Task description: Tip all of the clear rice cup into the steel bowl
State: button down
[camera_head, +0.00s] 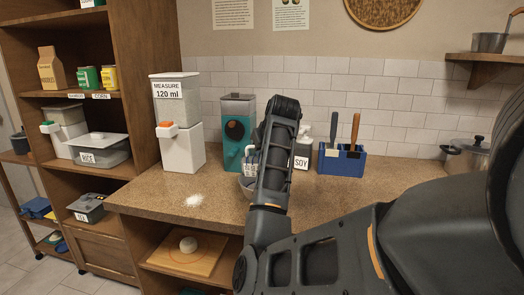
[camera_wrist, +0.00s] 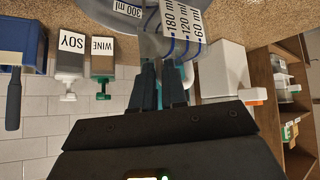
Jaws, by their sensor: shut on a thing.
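My gripper (camera_wrist: 160,88) is shut on the clear cup (camera_wrist: 153,46), which has blue lines and 60, 120 and 180 ml labels. In the inverted wrist view these marks run side to side, so the cup looks tipped well over. In the head view a bit of the cup (camera_head: 250,158) shows beside my arm, above the steel bowl (camera_head: 246,184). My arm hides most of the bowl; its curved grey wall (camera_wrist: 97,14) shows at the top of the wrist view. I cannot see how much rice is in either.
The measure dispenser (camera_head: 178,120) and teal machine (camera_head: 234,118) stand left; soy bottle (camera_head: 302,155), blue utensil holder (camera_head: 341,160) and pot (camera_head: 467,158) stand right. The front-left counter is mostly clear.

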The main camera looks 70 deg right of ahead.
jog(key=shift+f, duration=0.1)
jog(key=shift+s+f+t+b, duration=0.2)
jog(key=shift+s+t+b, duration=0.2)
jog(key=shift+b, duration=0.15)
jog(key=shift+s, duration=0.1)
jog(key=shift+s+f+m+t+b, duration=0.1)
jog(key=shift+s+m+t+b, duration=0.3)
jog(key=shift+t, duration=0.2)
jog(key=shift+d, duration=0.1)
dwell(0.3)
